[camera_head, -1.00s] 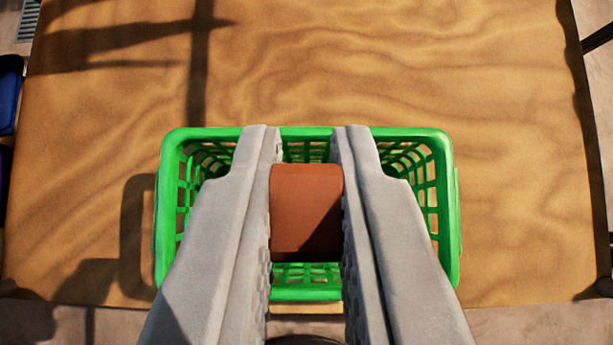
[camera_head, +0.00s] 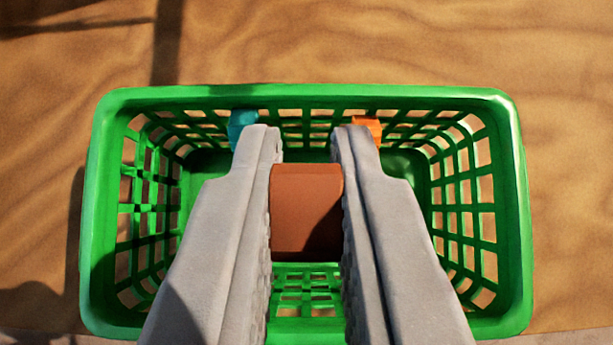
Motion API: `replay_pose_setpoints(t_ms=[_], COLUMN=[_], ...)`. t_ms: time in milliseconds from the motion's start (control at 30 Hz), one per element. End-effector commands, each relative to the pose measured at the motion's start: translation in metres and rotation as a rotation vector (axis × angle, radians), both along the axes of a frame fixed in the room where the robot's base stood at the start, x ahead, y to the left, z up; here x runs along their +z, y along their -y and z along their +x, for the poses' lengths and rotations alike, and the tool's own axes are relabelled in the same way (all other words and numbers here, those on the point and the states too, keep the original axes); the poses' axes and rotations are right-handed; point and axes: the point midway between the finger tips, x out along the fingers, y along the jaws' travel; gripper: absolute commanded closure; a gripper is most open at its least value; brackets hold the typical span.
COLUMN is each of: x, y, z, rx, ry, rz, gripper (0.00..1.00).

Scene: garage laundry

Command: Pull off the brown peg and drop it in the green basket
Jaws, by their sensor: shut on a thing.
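The brown peg (camera_head: 307,212) is a reddish-brown block held between the two grey fingers of my gripper (camera_head: 307,195). The gripper is shut on it. The green basket (camera_head: 305,97) has lattice walls and stands on the wooden surface. The peg and fingertips are over the basket's opening, in from its walls on all sides as seen from above. I cannot tell exactly how high the peg is over the basket floor. My fingers hide much of the basket's inside.
A teal piece (camera_head: 241,127) and an orange piece (camera_head: 366,127) are inside the basket near its far wall, partly hidden by my fingers. The wooden tabletop (camera_head: 400,45) beyond the basket is clear, with shadows at the left.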

Motion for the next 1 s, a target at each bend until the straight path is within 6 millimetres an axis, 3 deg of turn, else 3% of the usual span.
replay_pose_setpoints(t_ms=[700, 1000], x=[-0.059, -0.075], y=[0.0, 0.0], z=[0.0, 0.0], rx=[0.0, 0.0], ry=[-0.002, 0.0], rz=[0.0, 0.0], gripper=[1.0, 1.0])
